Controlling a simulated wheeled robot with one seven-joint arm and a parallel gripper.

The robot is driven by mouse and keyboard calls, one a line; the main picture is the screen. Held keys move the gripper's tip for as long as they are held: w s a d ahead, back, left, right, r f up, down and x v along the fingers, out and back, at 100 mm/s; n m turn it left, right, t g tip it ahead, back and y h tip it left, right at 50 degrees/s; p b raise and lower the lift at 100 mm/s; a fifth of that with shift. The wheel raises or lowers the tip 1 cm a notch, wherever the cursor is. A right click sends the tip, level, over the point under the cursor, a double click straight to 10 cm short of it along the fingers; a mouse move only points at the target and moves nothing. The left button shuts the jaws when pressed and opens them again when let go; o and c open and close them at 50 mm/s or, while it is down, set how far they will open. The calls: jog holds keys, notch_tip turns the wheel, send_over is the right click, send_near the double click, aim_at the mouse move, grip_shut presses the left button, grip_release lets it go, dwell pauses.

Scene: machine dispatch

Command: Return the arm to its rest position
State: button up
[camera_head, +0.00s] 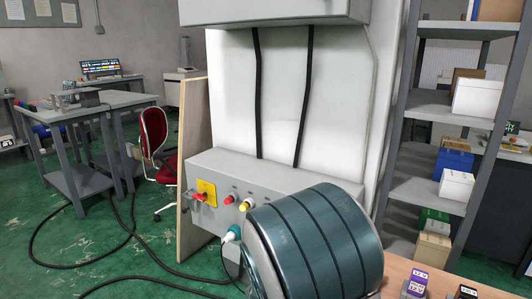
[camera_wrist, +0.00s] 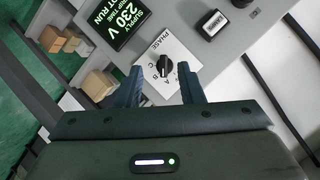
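My gripper (camera_wrist: 160,78) shows in the wrist view with its two dark fingers spread apart and nothing held between them. Its fingertips point at a grey panel. A black rotary knob (camera_wrist: 163,67) on a white plate marked PHASE shows in the gap between the fingertips. I cannot tell how far the fingertips are from the panel. My gripper is not visible in the head view.
A 230 V display (camera_wrist: 117,22) and a labelled black part (camera_wrist: 212,25) sit near the knob. In the head view a control box (camera_head: 225,172) has red and yellow controls. Shelves (camera_head: 442,106) with boxes stand right; a red chair (camera_head: 157,140) stands left.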

jog(key=s+r+n+g+y+p, duration=0.4)
jog(key=s+r+n+y+p, duration=0.35)
jog(key=r, duration=0.55)
jog(key=s+d+r+n+g+h+p, duration=0.1)
jog(key=s+d+r+n+g+p, duration=0.1)
jog(key=s, duration=0.7)
jog(key=s+d+r+n+g+h+p, duration=0.2)
jog(key=s+d+r, duration=0.4)
jog(key=s, duration=0.3)
jog(key=shift+s+r+n+g+p, duration=0.25)
jog(key=shift+r+n+g+p, duration=0.45)
jog(key=shift+p, duration=0.5)
jog(key=shift+o, duration=0.2)
jog(key=shift+a+r, duration=0.1)
